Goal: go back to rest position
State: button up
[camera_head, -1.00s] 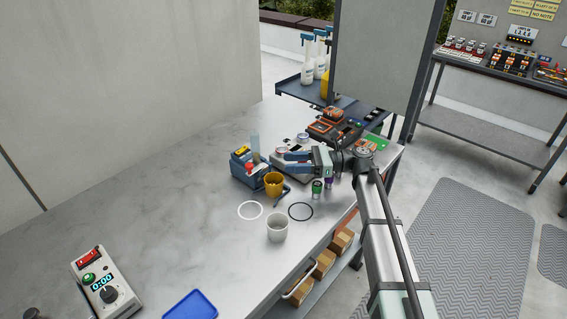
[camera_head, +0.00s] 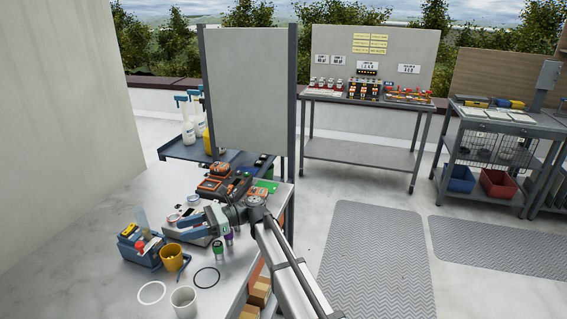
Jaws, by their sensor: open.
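My gripper (camera_head: 188,226) is over the far right part of the grey bench (camera_head: 85,262), at the end of my arm reaching in from the lower right. Its blue-tipped fingers point left, over or beside a pale device (camera_head: 178,238); I cannot tell whether they touch it. The gripper is open, and I see nothing held in it. A yellow cup (camera_head: 173,257) and a blue caddy (camera_head: 140,252) stand to the left of the fingers. Part of the bench behind the gripper is hidden by my arm.
A white cup (camera_head: 184,301), a white ring (camera_head: 151,293) and a dark ring (camera_head: 206,278) are at the near side. Small green and purple items (camera_head: 218,249) stand close under my gripper. An upright grey panel (camera_head: 246,95) rises behind. Floor mats (camera_head: 375,260) lie clear to the right.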

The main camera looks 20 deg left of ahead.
jog(key=w+d+f+t+y, duration=0.25)
jog(key=w+d+t, duration=0.55)
jog(key=w+d, duration=1.15)
jog(key=w+d+f+t, duration=0.2)
jog(key=w+d+f, duration=0.15)
jog(key=d, duration=0.25)
jog(key=s+d+f+n+h, duration=0.1)
jog(key=s+d+f+h, duration=0.35)
jog(key=f, duration=0.75)
jog(key=s+d+f+h, duration=0.1)
jog(key=s+d+f, duration=0.7)
jog(key=f, duration=0.4)
jog(key=s+d+f+n+h, duration=0.1)
jog(key=s+d+f+h, duration=0.1)
jog(key=s+d+f, duration=0.75)
jog(key=s+d+f+n+g+h, duration=0.1)
jog(key=s+d+f+n+h, duration=0.1)
jog(key=s+d+f, duration=0.3)
jog(key=s+d+f+n+g+h, duration=0.1)
jog(key=s+d+f, duration=0.4)
jog(key=s, duration=0.8)
jog(key=s+d+f+n+g+h, duration=0.2)
jog(key=s+d+f+n+h, duration=0.2)
jog(key=s, duration=0.5)
jog(key=shift+s+d+f+h, duration=0.4)
jog(key=shift+d+f, duration=0.1)
